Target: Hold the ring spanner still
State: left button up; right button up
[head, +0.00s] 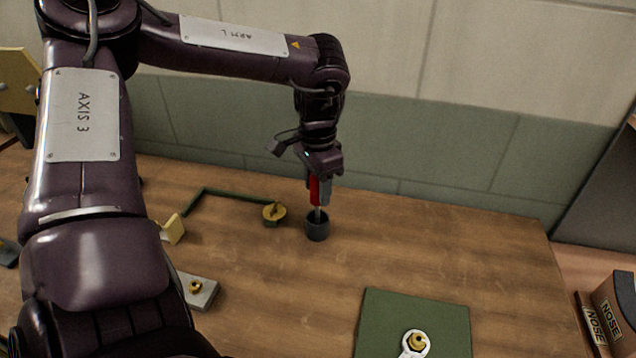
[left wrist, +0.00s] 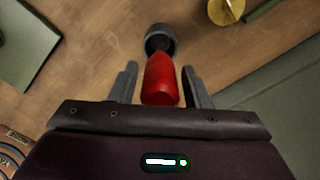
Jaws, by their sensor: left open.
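The ring spanner (head: 408,351) lies on a green mat (head: 385,315) at the bottom of the head view. Its ring end is around a brass fitting (head: 419,342), and the rest of it is cut off by the frame edge. My left gripper (head: 320,195) is far from the spanner, at the back of the bench. It is open, with its fingers on either side of a red-handled tool (left wrist: 161,80) that stands in a dark round cup (head: 317,228). The left wrist view shows gaps between handle and fingers. My right gripper is in neither view.
A brass knob (head: 274,212) and a green angled rod (head: 225,195) are left of the cup. A grey block with a brass piece (head: 199,290) lies nearer my left arm. Boxes marked NOSE (head: 604,322) stand at the right. The bench between cup and mat is clear.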

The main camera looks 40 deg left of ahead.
pick_arm(q)
jog(key=shift+r, duration=0.1)
grip_shut()
jog(key=shift+r+p, duration=3.35)
jog(key=shift+r, duration=2.1)
